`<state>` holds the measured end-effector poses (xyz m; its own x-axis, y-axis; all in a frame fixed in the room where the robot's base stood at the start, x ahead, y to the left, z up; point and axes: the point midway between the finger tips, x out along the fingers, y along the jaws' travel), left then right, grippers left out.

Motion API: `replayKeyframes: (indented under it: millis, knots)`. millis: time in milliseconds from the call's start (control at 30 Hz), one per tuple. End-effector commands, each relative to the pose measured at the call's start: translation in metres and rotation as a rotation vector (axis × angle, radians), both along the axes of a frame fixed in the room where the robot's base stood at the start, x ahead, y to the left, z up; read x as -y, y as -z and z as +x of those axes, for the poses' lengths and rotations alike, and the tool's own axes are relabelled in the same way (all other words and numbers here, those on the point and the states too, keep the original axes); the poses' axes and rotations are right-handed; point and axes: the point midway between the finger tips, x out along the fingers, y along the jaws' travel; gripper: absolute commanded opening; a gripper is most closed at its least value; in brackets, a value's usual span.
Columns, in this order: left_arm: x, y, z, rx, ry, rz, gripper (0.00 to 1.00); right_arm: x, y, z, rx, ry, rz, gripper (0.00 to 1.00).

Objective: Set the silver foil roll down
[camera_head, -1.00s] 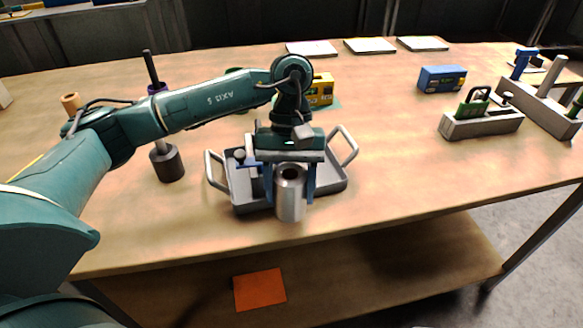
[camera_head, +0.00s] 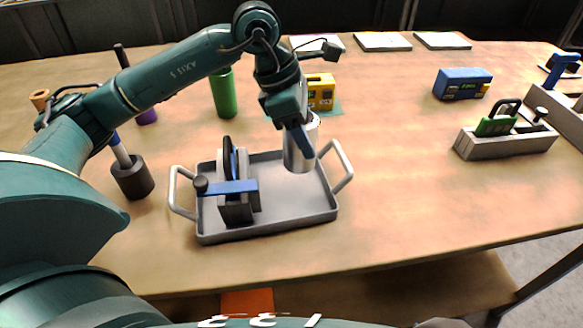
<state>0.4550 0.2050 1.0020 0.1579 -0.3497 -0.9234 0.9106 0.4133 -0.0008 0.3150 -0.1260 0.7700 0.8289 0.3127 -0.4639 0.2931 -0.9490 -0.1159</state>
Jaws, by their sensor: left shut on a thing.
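The silver foil roll (camera_head: 300,163) is upright in the jaws of my left gripper (camera_head: 303,140), whose blue finger crosses the roll's near side. The roll shows over the right rear part of a grey two-handled tray (camera_head: 292,222). I cannot tell whether its lower end touches the tray floor. The gripper hides part of the roll's upper side. My right gripper is not in view.
A dark holder with a blue bar (camera_head: 232,188) fills the tray's left part. A green roll (camera_head: 223,95), a yellow box (camera_head: 320,92) and a dark post base (camera_head: 132,178) stand nearby. The blue box (camera_head: 462,84) and grey bin (camera_head: 507,141) are right. The table's middle right is clear.

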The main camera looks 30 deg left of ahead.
Motion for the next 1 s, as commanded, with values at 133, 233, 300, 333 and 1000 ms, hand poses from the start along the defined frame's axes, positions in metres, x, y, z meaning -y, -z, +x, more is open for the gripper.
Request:
replayKeyframes:
  millis: [133,233,300,333,1000]
  knots:
    - [0.000,0.025,0.000,-0.001,0.001,0.001,0.25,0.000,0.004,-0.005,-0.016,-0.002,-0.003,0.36]
    - [0.000,0.032,0.000,0.002,0.001,0.000,0.25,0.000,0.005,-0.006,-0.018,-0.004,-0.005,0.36]
    - [0.000,0.037,0.000,0.001,0.001,-0.001,0.25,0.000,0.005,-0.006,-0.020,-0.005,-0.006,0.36]
    - [0.000,0.040,0.000,0.001,0.001,-0.001,0.25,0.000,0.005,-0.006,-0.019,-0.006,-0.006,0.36]
    - [0.000,0.073,0.000,0.002,0.001,0.000,0.62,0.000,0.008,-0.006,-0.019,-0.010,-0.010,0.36]
